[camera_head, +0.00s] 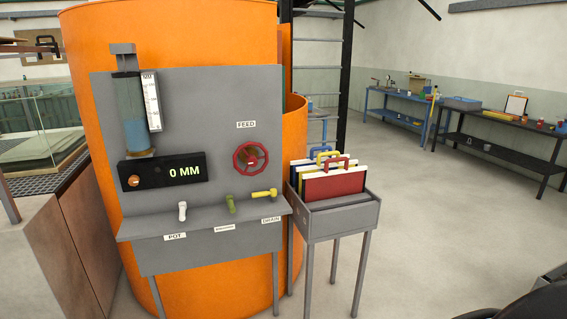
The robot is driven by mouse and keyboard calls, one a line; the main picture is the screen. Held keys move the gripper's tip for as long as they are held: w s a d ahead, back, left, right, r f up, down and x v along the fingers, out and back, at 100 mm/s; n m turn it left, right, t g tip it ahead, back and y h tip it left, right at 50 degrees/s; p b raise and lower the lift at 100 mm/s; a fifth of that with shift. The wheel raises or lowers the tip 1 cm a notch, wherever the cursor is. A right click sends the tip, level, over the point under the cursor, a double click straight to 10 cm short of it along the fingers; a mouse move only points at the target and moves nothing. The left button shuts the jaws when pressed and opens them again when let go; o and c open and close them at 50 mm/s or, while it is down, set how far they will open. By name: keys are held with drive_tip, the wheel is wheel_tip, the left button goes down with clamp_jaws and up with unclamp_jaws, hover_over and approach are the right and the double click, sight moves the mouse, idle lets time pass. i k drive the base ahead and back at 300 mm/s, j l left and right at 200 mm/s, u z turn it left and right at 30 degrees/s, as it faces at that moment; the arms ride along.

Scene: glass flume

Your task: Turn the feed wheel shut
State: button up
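The feed wheel (250,158) is a red round handwheel on the right part of a grey upright panel (205,100). A label reading FEED (246,125) is above it. Nothing touches the wheel. Whether its valve is open or shut cannot be told. A black display (166,172) at the panel's left reads 0 MM. A blue-filled clear cylinder (134,115) with a white MM scale (151,102) stands above the display. My gripper is not in view.
Below the wheel, a yellow handle (264,194) sits by the DRAIN label. A grey stand (345,218) with coloured-handled boards is close on the right. A large orange tank (190,30) is behind the panel. The floor (430,220) at right is clear.

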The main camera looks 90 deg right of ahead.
sight(252, 161)
drive_tip(key=z, duration=2.35)
